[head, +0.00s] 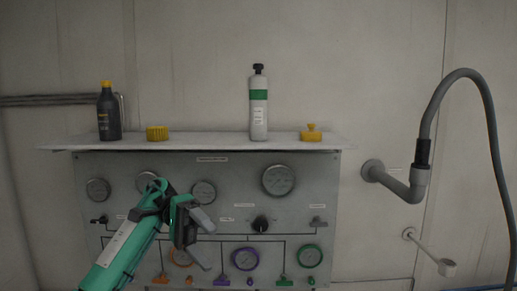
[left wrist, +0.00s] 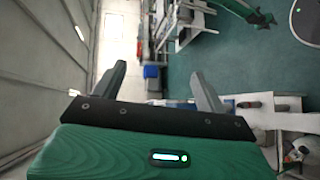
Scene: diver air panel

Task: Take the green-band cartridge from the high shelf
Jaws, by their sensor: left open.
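The green-band cartridge (head: 258,115) is a white cylinder with a black top and a green band. It stands upright on the high shelf (head: 215,142), right of the middle, in the head view. My left gripper (head: 208,243) is in front of the gauge panel, below the shelf and to the left of the cartridge. Its two fingers are apart with nothing between them; the left wrist view shows the same open fingers (left wrist: 160,88). The cartridge does not show in the left wrist view.
On the shelf stand a dark bottle with a yellow cap (head: 109,115), a yellow ridged cap (head: 157,133) and a yellow knobbed piece (head: 311,133). The gauge panel (head: 325,200) is below. A grey pipe and hose (head: 480,85) are at right. Shelf space beside the cartridge is clear.

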